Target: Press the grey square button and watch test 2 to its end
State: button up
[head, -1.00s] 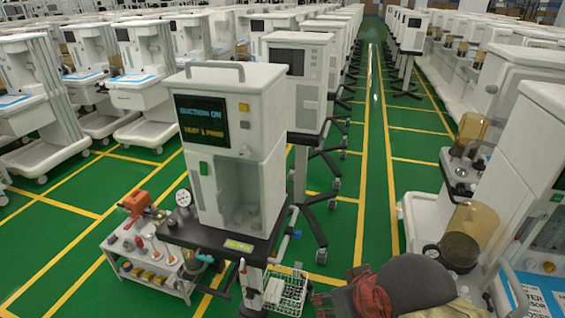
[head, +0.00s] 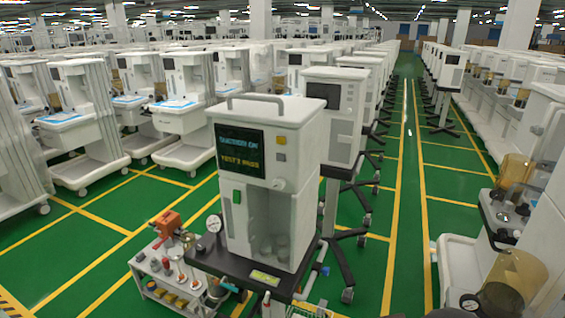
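The white suction unit (head: 265,180) stands upright on a dark cart top (head: 235,265) in the centre. Its dark screen (head: 240,150) shows blue-green text like "SUCTION ON" and a yellow line like "TEST ... PASS"; the digit is too blurred to be sure of. A round pale knob (head: 278,184) and a green switch (head: 236,196) sit lower on the front. My gripper is not in view.
A low trolley (head: 165,268) with an orange-red device (head: 167,223) and a round gauge (head: 214,223) are at lower left. White carts (head: 75,130) fill the left. Machines with amber jars (head: 512,280) line the right. The green aisle (head: 410,200) is clear.

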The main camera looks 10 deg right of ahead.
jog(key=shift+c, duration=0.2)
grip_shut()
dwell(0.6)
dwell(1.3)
